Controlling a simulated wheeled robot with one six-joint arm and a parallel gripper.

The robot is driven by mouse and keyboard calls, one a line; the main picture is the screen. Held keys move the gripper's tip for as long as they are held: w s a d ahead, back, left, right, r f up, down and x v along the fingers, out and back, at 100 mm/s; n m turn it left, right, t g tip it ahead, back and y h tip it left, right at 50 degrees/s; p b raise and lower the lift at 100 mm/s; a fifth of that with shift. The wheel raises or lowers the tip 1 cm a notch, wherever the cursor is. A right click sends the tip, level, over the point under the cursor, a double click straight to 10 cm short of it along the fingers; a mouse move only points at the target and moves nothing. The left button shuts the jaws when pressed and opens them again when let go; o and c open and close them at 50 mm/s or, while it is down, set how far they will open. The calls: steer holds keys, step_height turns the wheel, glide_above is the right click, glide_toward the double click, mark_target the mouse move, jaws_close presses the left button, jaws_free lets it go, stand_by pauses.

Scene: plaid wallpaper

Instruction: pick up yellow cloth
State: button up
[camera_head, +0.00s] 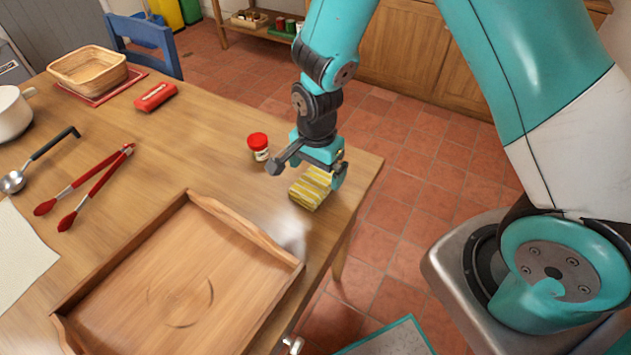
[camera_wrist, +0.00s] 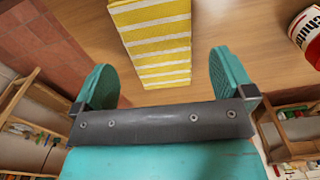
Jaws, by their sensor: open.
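The yellow cloth (camera_head: 311,188) is a folded block with white stripes. It lies on the wooden table near its right edge in the head view. In the wrist view the cloth (camera_wrist: 158,40) shows at the top middle, ahead of the gap between the two teal fingertips. My gripper (camera_head: 306,172) is open and close to the cloth, with one finger on each side in the head view. In the wrist view my gripper (camera_wrist: 162,80) is empty between its fingers. I cannot tell whether a finger touches the cloth.
A red-lidded jar (camera_head: 259,147) stands just left of my gripper; it also shows in the wrist view (camera_wrist: 308,40). A wooden tray (camera_head: 180,275) lies in front. Tongs (camera_head: 85,187), a ladle (camera_head: 38,158), a red packet (camera_head: 155,97) and a basket (camera_head: 88,70) are further left.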

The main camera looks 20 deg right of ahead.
mark_target(316, 179)
step_height(316, 179, down, 4)
steer(key=shift+a+r, duration=0.1)
steer(key=c, duration=1)
steer(key=shift+r, duration=0.1)
step_height(316, 179, up, 20)
steer(key=shift+f+p, duration=0.1)
steer(key=shift+p, duration=0.35)
